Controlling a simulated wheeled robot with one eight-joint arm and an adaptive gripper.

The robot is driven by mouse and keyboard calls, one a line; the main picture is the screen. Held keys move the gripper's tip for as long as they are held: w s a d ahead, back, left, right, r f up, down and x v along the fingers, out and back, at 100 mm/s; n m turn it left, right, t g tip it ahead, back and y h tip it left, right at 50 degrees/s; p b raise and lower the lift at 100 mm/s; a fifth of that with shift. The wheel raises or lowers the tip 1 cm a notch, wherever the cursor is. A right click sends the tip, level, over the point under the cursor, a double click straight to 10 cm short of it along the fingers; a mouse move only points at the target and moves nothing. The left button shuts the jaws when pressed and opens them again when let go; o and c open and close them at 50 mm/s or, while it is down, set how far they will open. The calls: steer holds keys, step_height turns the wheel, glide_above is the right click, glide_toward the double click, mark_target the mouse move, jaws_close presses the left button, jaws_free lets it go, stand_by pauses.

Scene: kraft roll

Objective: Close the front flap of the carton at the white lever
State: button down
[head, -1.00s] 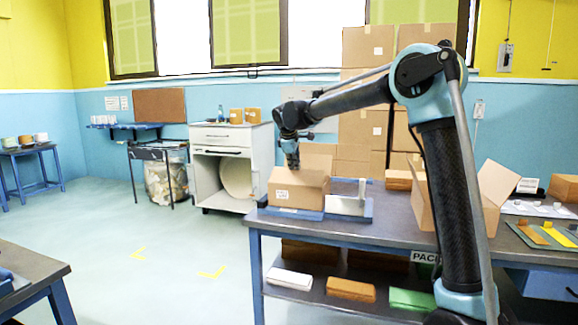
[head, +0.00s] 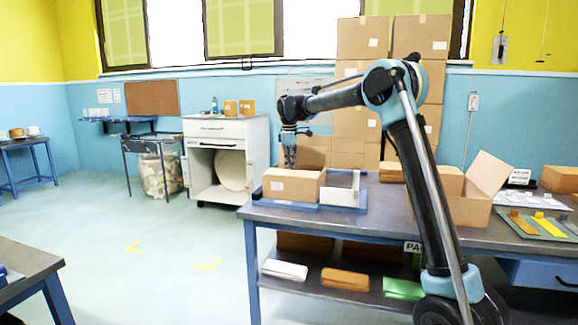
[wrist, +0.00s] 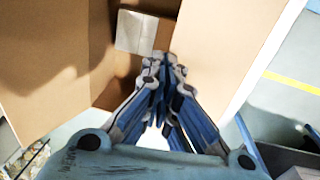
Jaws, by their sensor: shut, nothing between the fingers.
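A brown carton (head: 291,187) with a white label sits on a blue base (head: 318,207) at the left end of the packing table. A brown panel (head: 315,152) stands up behind its top; I cannot tell which flap it is. The white lever (head: 341,197) seems to be the white bracket-like part just right of the carton. My gripper (head: 290,164) points down at the carton's top, its tips at or just behind the upper edge. In the wrist view my gripper (wrist: 166,60) is shut and empty, between cardboard panels, with a pale label (wrist: 137,32) just beyond. Contact is unclear.
An open carton (head: 467,208) stands on the table to the right, beside a green mat (head: 535,226) with coloured pieces. Stacked cartons (head: 393,45) rise behind the table. A white cabinet (head: 222,150) stands behind left.

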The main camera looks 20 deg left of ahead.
steer(key=shift+r, duration=0.15)
stand_by(0.4)
steer(key=shift+r, duration=0.65)
